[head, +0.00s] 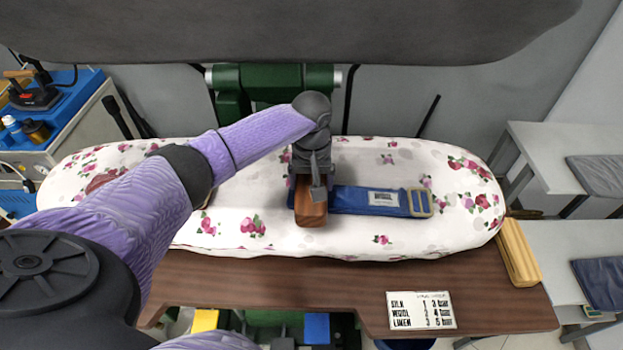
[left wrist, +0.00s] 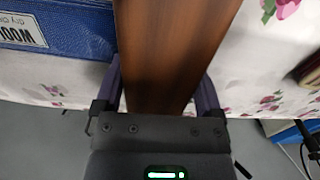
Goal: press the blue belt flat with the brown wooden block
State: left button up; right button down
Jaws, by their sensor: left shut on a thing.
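The blue belt (head: 365,200) lies across the floral pressing board, with a white WOOL label (head: 383,198) and a pale buckle (head: 420,203) at its right end. It also shows in the left wrist view (left wrist: 85,25). My left gripper (head: 311,180) is shut on the brown wooden block (head: 311,213), which also shows in the left wrist view (left wrist: 170,50) between the fingers. The block is over the belt's left part and hides it there. I cannot tell whether the block touches the belt. My right gripper is not in view.
The floral board (head: 345,235) stands over a brown wooden shelf (head: 300,288) with a fabric settings card (head: 421,310). A dark padded press head (head: 300,30) hangs above the back. A light wooden piece (head: 517,252) sits at the board's right end. Grey tables stand at right.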

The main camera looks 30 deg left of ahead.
pick_arm(q)
jog(key=shift+f, duration=0.15)
jog(key=shift+f, duration=0.4)
dwell(0.5)
dwell(0.6)
jog(key=shift+s+f, duration=0.1)
dwell(1.0)
notch_tip(320, 180, up, 7)
jog(key=p, duration=0.9)
jog(key=shift+r, duration=0.2)
jog(key=shift+f, duration=0.15)
